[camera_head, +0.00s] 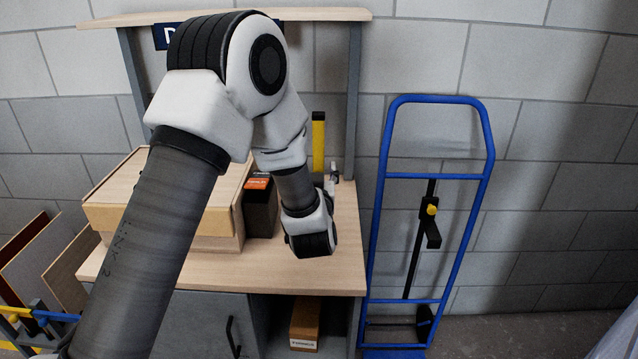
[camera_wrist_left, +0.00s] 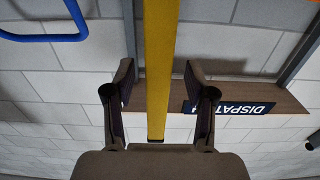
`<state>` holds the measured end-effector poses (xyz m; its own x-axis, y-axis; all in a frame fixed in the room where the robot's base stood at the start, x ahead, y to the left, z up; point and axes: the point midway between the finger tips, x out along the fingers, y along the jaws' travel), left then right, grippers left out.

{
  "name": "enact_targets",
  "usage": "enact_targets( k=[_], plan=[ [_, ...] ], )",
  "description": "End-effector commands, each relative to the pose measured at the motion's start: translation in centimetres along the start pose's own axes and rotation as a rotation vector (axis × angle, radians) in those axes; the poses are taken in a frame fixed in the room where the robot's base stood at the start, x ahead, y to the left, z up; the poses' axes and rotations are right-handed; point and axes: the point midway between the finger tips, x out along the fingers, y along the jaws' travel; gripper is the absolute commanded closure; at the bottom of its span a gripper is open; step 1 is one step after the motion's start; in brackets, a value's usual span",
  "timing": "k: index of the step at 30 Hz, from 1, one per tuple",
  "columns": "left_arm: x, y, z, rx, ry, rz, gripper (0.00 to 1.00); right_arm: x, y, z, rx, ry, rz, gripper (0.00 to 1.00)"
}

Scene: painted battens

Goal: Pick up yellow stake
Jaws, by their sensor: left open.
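The yellow stake (camera_head: 318,148) stands upright at the back of the wooden bench, with a dark top end; my left arm hides its lower part in the head view. In the left wrist view the yellow stake (camera_wrist_left: 161,45) runs down the middle of the picture, between the two fingers of my left gripper (camera_wrist_left: 158,75). The fingers are open, one on each side of the stake, with a narrow gap showing on both sides. My right gripper is not in view.
On the bench (camera_head: 345,268) are a large cardboard box (camera_head: 165,222) and a dark box (camera_head: 260,212), left of my wrist. A shelf with a DISPATCH sign (camera_wrist_left: 232,107) is above. A blue hand truck (camera_head: 481,215) stands at the right. The bench's front right is clear.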

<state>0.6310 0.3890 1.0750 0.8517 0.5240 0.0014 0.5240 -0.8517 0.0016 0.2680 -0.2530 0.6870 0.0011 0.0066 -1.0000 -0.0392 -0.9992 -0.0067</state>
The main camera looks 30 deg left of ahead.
Motion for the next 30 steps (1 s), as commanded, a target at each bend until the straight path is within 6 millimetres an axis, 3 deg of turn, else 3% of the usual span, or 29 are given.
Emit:
enact_targets(
  k=[3,9,14,30],
  plan=[
    [1.34,0.00,-0.08,0.000,0.000,0.000,0.45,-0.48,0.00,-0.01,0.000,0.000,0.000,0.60],
    [1.45,0.04,0.04,0.001,0.000,0.001,0.45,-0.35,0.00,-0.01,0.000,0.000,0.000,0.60],
    [1.43,0.05,0.05,0.001,0.000,0.002,1.00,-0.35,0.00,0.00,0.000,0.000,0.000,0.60],
    [1.70,0.22,-0.91,0.000,0.002,0.003,1.00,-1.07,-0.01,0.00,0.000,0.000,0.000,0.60]
  ],
)
